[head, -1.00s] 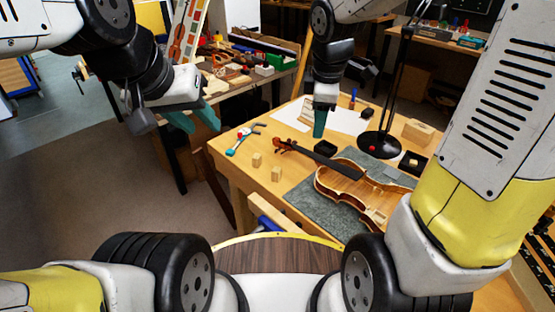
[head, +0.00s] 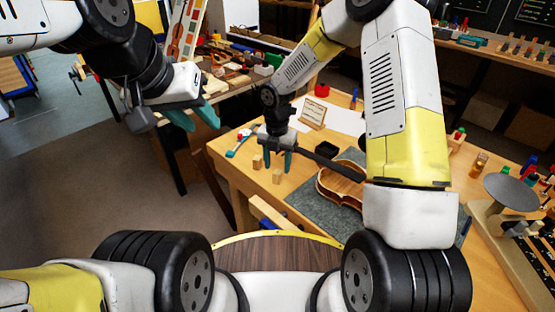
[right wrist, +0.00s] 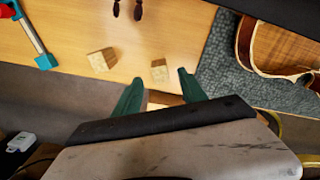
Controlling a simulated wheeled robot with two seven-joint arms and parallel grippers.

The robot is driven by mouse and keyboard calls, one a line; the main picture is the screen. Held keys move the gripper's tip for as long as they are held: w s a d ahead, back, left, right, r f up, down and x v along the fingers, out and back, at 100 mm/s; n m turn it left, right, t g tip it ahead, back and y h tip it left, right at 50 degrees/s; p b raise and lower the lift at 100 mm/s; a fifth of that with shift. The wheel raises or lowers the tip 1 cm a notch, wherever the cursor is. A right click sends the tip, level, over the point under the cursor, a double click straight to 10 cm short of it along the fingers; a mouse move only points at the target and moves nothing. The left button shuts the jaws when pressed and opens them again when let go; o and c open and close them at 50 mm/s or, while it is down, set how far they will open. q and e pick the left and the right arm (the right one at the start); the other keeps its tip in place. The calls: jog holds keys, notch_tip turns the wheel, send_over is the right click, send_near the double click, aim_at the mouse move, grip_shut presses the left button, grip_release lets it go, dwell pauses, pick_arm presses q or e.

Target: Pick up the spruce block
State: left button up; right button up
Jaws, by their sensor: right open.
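Two small pale wooden blocks stand on the bench's left part: one at the left (head: 257,162) and one nearer the front edge (head: 277,176). I cannot tell by look which is spruce. Both show in the right wrist view, the left one (right wrist: 99,62) and the right one (right wrist: 159,72). My right gripper (head: 278,165) is open and points down over the front block. In the right wrist view its green fingertips (right wrist: 159,80) lie either side of the right block, with no visible contact. My left gripper (head: 195,120) is open and empty, left of the bench.
A violin body (head: 340,186) lies on a grey mat (head: 310,203) to the right, partly hidden by my right arm. A blue-and-red tool (head: 240,143) lies left of the blocks. A black tray (head: 327,149) and a small sign (head: 312,113) stand behind.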

aim_at(277, 172)
notch_tip(277, 172, down, 5)
grip_shut()
dwell(0.4)
